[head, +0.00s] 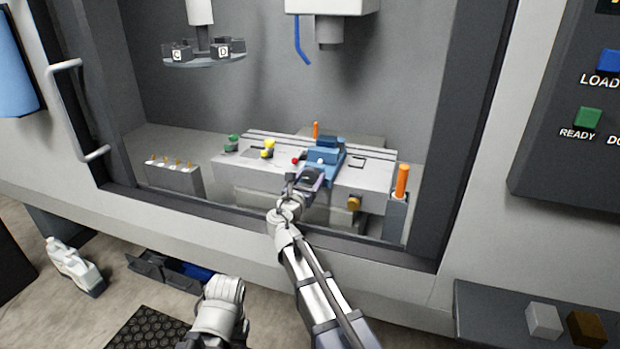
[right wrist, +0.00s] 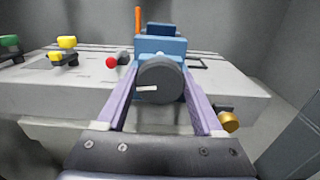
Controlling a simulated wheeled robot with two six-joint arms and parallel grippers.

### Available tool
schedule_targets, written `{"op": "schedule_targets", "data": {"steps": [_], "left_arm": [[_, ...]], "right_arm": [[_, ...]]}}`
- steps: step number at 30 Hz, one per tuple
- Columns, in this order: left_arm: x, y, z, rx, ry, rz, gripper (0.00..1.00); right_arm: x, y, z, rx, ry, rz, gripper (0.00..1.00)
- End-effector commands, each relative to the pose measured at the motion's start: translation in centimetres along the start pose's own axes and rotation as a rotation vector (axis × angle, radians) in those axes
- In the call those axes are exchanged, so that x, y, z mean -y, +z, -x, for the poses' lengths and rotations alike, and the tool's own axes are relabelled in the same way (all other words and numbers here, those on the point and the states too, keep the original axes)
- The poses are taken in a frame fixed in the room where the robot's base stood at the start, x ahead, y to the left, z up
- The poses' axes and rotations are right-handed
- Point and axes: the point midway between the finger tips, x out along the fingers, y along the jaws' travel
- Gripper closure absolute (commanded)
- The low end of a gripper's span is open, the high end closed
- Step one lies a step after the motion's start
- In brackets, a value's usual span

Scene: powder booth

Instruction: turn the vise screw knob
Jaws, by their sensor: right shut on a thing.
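The blue vise (head: 326,158) stands on the grey machine table inside the booth and also shows in the right wrist view (right wrist: 160,46). Its screw knob (right wrist: 163,72) is a dark round disc on the near side, with a white mark lying about level, left of centre. My right gripper (head: 308,181) reaches in through the opening. In the right wrist view its two purple fingers (right wrist: 160,88) stand either side of the knob and are shut on it. A grey part of my left arm shows at the bottom of the head view; its gripper is not visible.
Green, yellow and red knobs (right wrist: 112,62) lie left of the vise. An orange post (head: 402,181) and a brass knob (head: 354,203) are to the right. A spindle (head: 329,32) hangs above, and a tool carousel (head: 203,55) hangs at upper left.

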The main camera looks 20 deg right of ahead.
Motion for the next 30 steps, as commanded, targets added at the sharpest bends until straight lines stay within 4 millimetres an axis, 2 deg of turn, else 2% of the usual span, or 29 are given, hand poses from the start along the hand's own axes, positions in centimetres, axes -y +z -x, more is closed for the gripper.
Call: {"op": "schedule_targets", "data": {"steps": [8,30], "left_arm": [[0.0,0.0,-0.01,0.0,0.0,0.0,0.5],[0.0,0.0,-0.04,0.0,0.0,0.0,0.5]], "right_arm": [[0.02,-0.01,0.02,0.0,0.0,-0.133,0.87],[0.09,-0.05,0.02,0.0,0.0,-0.826,0.87]]}}
